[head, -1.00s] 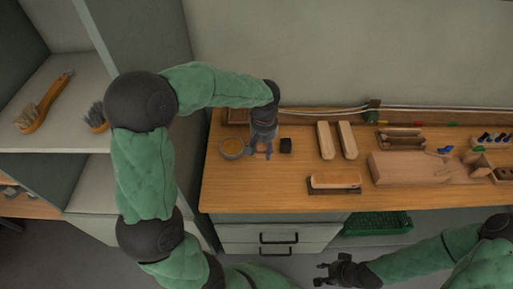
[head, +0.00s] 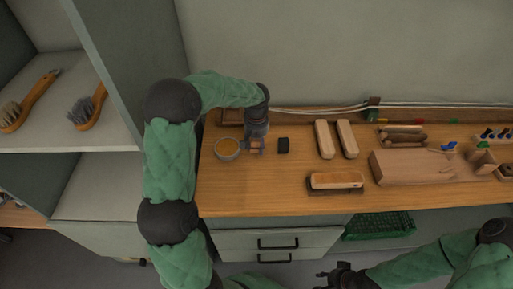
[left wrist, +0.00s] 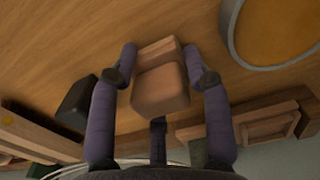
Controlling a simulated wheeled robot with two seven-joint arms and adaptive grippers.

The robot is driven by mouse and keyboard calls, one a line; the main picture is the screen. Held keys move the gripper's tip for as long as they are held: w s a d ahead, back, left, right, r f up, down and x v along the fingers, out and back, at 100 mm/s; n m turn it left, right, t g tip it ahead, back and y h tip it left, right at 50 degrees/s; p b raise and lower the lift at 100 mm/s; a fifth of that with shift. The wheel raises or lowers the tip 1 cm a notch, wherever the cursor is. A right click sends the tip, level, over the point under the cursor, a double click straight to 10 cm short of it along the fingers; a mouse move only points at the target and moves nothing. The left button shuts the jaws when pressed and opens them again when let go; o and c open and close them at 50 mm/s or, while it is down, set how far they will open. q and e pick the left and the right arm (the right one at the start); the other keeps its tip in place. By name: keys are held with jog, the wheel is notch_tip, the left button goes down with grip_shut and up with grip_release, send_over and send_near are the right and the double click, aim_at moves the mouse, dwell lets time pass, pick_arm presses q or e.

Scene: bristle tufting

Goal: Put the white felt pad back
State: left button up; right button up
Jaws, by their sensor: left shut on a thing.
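My left gripper (head: 256,146) is low over the left part of the wooden bench, between a round dish and a small black block. In the left wrist view its two fingers (left wrist: 161,75) are shut on a small tan-brown block (left wrist: 160,92). The block's far end is close to the bench top; I cannot tell whether it touches. I cannot make out a clearly white felt pad in either view. My right gripper (head: 338,275) is dark and small at the bottom of the head view, in front of the bench; its fingers are unclear.
The round dish (head: 228,149) with amber contents and the black block (head: 283,145) stand close to the left gripper. Two pale wooden blocks (head: 323,139), a brush block on a dark base (head: 336,181) and a large wooden block (head: 411,166) lie further right. Brushes lie on the left shelf (head: 45,137).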

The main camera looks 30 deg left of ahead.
pick_arm(q)
jog(key=shift+f, duration=0.4)
jog(key=shift+r, duration=0.15)
jog(key=o, duration=1.1)
notch_tip(320, 180, up, 12)
jog(key=p, duration=0.5)
